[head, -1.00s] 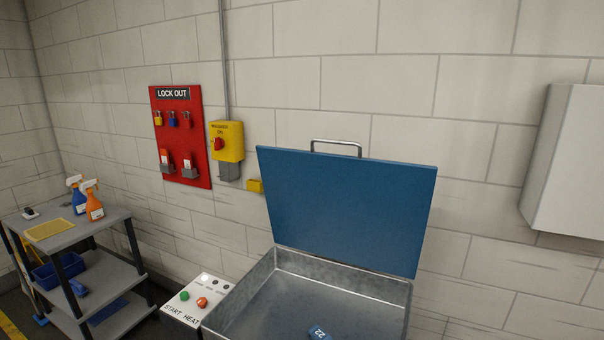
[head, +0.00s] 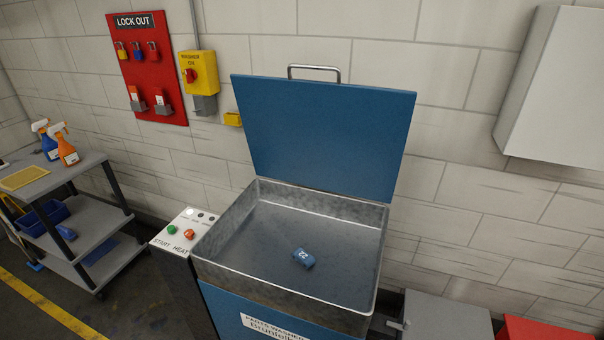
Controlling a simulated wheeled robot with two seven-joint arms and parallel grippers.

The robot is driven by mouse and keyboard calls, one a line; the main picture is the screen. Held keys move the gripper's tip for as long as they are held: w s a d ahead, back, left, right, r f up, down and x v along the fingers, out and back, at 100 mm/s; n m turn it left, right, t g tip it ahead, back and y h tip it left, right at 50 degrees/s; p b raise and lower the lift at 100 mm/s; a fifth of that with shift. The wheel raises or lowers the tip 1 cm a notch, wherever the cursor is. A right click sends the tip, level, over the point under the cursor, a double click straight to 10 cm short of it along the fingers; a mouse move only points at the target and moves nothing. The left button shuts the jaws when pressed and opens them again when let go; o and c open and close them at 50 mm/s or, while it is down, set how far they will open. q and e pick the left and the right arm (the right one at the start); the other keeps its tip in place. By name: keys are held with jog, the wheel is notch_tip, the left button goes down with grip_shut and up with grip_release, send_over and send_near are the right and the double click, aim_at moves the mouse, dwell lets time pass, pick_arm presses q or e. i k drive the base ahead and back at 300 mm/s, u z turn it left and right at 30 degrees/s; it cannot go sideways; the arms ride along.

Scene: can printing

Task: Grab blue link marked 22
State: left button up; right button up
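The blue link marked 22 (head: 303,258) lies on the floor of the open metal basin of the parts washer (head: 222,232), right of the basin's middle. Its white number faces up. The washer's blue lid (head: 325,135) stands raised behind the basin, with a metal handle on its top edge. Neither of my grippers shows in the head view.
A control panel (head: 184,230) with green and red buttons is left of the basin. A grey cart (head: 75,178) with spray bottles stands at the left. A red lockout board (head: 148,70) and a yellow switch box (head: 199,72) hang on the wall. A grey box (head: 440,316) and red object (head: 545,328) are at lower right.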

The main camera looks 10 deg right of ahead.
aim_at(307, 259)
jog(key=z, duration=3.4)
jog(key=k, duration=1.2)
jog(key=u, duration=1.3)
